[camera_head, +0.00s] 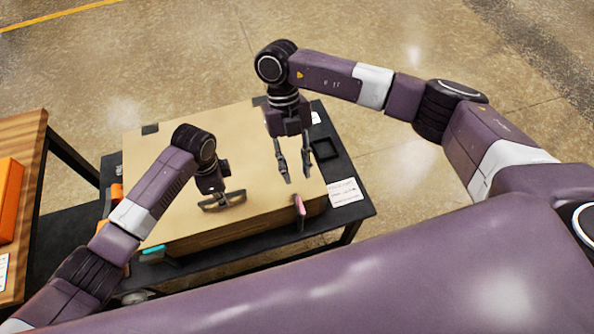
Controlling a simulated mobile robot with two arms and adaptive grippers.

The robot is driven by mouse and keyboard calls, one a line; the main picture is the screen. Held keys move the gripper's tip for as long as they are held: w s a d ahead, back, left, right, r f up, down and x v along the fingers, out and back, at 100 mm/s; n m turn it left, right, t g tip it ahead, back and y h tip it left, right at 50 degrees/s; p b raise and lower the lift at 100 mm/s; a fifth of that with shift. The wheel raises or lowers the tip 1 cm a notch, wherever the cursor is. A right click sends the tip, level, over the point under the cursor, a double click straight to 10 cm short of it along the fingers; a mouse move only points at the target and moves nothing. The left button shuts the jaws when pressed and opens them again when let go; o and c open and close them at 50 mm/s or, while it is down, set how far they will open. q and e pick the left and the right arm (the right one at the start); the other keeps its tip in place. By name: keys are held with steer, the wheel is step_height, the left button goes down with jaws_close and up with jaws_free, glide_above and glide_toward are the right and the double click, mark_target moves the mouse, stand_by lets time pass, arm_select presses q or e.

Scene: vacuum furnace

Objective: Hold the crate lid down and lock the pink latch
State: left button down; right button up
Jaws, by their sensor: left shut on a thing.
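The crate is a tan box with a flat lid (240,135) that lies closed on top. The pink latch (299,206) stands upright at the crate's front right edge. A teal latch (152,251) shows at the front left edge. My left gripper (222,201) is low over the left-middle of the lid. It is shut on a dark grey handle-like bar there, whose details are small and partly hidden by the gripper. My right gripper (295,177) points down over the right part of the lid, behind the pink latch. Its fingers are apart and empty.
The crate stands on a black table (352,205). A white label (344,191) and a black square tray (325,150) lie to its right. Orange items (116,192) are at its left. A wooden bench (30,135) with an orange box (9,200) is at far left.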

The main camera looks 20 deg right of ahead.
arm_select(q)
steer(key=c, duration=2.3)
jaws_free()
steer(key=shift+w+a+r, duration=0.1)
steer(key=shift+w+r, duration=0.05)
steer(key=shift+w, duration=0.35)
steer(key=o, duration=0.4)
steer(key=shift+w+f, duration=0.2)
steer(key=shift+f, duration=0.1)
steer(key=shift+s, duration=0.15)
arm_select(e)
steer(key=shift+w+f, duration=0.2)
steer(key=shift+w, duration=0.15)
arm_select(q)
steer(key=shift+s, duration=0.1)
arm_select(e)
steer(key=shift+s, duration=0.1)
arm_select(q)
steer(key=shift+r, duration=0.2)
step_height(320, 180, up, 12)
steer(key=shift+f, duration=0.15)
steer(key=shift+s, duration=0.1)
arm_select(e)
steer(key=shift+s, duration=0.1)
